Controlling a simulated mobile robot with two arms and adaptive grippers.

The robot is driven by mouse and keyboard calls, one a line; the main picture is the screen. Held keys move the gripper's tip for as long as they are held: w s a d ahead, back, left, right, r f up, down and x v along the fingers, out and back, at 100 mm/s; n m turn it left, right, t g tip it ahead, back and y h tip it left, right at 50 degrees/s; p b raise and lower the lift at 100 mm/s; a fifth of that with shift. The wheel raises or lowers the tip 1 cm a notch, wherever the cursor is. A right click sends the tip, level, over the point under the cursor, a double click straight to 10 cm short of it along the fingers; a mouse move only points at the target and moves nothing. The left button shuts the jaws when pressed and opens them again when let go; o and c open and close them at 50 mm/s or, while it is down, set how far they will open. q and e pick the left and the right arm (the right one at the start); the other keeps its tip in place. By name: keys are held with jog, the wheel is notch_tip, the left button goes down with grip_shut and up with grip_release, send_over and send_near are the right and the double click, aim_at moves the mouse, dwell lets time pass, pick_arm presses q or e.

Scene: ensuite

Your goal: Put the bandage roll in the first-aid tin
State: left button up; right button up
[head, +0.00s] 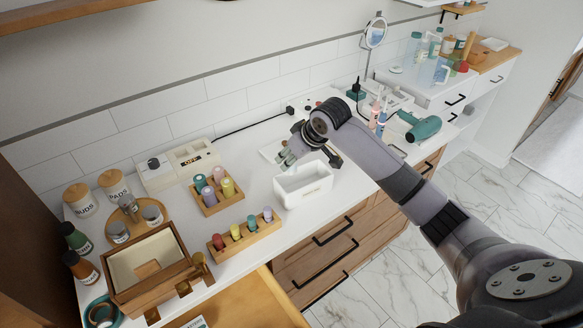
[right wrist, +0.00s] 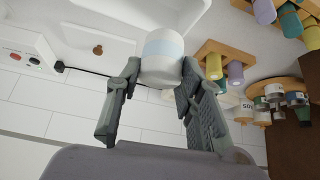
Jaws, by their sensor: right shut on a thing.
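A white roll with a pale blue band, which I take for the bandage roll (right wrist: 162,58), is between the fingertips of my right gripper (right wrist: 158,82) in the right wrist view. In the head view my right gripper (head: 308,150) is over the counter, just behind and above an open white box (head: 304,188). This box looks like the first-aid tin, but I cannot read its marking. The roll is mostly hidden by the gripper in the head view. My left gripper is out of view.
Left of the white box are two wooden racks (head: 219,202) with coloured bottles and an open wooden box (head: 150,262). A flat white tray (head: 271,151) lies behind the box. A teal hairdryer (head: 423,129) and a standing mirror (head: 375,32) are to the right.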

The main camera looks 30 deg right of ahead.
aim_at(295, 168)
notch_tip(295, 168, down, 4)
jog(key=shift+f+p, duration=0.1)
jog(key=shift+p, duration=0.2)
jog(key=shift+f, duration=0.35)
jog(key=shift+f, duration=0.1)
jog(key=shift+f, duration=0.55)
jog(key=o, duration=0.9)
jog(key=shift+o, duration=0.2)
jog(key=shift+r, duration=0.15)
jog(key=shift+r, duration=0.3)
jog(key=b+v, duration=0.1)
jog(key=v, duration=1.1)
jog(key=shift+r, duration=0.25)
